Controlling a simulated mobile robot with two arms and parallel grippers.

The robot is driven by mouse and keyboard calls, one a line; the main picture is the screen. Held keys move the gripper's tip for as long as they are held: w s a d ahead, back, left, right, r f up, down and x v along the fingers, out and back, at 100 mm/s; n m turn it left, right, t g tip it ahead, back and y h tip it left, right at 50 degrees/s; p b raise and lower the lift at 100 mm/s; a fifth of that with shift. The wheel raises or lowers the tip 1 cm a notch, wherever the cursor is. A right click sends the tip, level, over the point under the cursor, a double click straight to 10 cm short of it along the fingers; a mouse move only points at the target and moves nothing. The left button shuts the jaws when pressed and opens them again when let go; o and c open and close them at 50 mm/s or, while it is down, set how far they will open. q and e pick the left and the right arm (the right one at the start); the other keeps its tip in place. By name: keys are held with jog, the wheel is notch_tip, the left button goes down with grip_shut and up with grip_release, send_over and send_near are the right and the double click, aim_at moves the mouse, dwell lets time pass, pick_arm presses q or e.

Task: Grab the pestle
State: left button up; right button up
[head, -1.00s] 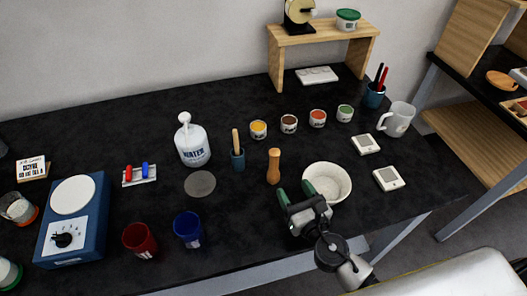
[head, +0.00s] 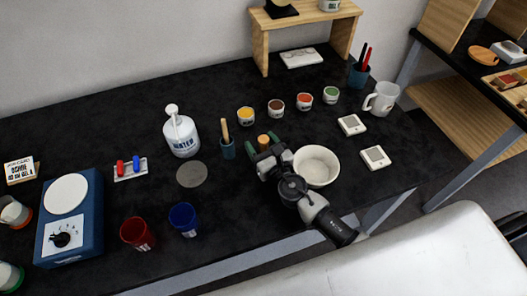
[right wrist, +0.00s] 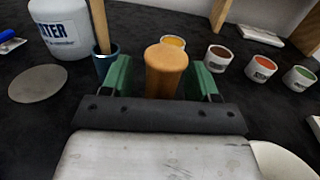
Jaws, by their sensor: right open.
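The pestle (head: 263,140) is a wooden, round-topped piece standing upright on the black table. In the head view my right gripper hides its lower part. In the right wrist view the pestle (right wrist: 167,66) rises between the two green fingers of my right gripper (right wrist: 160,82). The right gripper (head: 262,148) is open, with a finger on either side of the pestle and visible gaps beside it. The pestle's foot is hidden. My left gripper is not in view.
A white bowl (head: 317,165) stands close to the right of my right gripper. A blue cup with a wooden stick (head: 227,149) stands just left of the pestle. Several small paint pots, including a yellow one (head: 246,117), stand behind it. A white bottle (head: 181,135) is farther left.

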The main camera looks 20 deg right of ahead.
jog(key=shift+w+a+f, duration=0.1)
jog(key=shift+w, duration=0.35)
jog(key=shift+s, duration=0.1)
jog(key=shift+c, duration=0.4)
jog(key=shift+c, duration=1.2)
jog(key=c, duration=0.7)
